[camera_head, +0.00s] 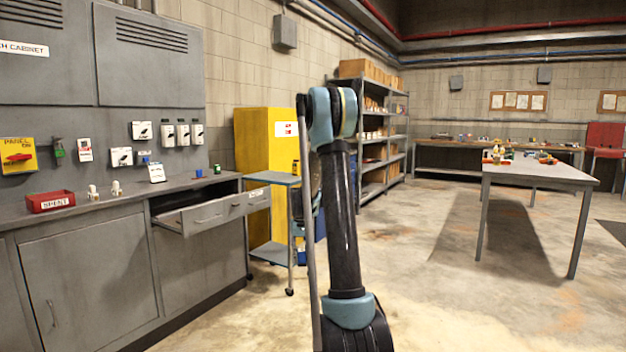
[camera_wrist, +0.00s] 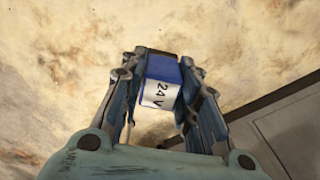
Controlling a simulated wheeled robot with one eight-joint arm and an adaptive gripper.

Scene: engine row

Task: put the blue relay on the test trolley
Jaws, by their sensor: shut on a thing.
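My gripper (camera_wrist: 162,62) is shut on the blue relay (camera_wrist: 160,72), a blue block with a white label reading "24 V". Its fingers press on two sides of the block, with bare floor behind it in the wrist view. In the head view my arm hides the gripper and the held relay mostly or wholly. The test trolley (camera_head: 268,178), a blue-grey two-shelf cart on castors, stands beyond the bench end, partly behind my arm. A small dark and yellow item (camera_head: 295,167) stands at the right of its top shelf; the rest of the visible top looks clear.
The grey bench (camera_head: 95,215) has an open drawer (camera_head: 205,215) jutting out near the trolley. A red "SPENT" bin (camera_head: 50,201) sits on it. A yellow cabinet (camera_head: 258,150) stands behind the trolley. A table (camera_head: 545,172) stands right; the floor between is open.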

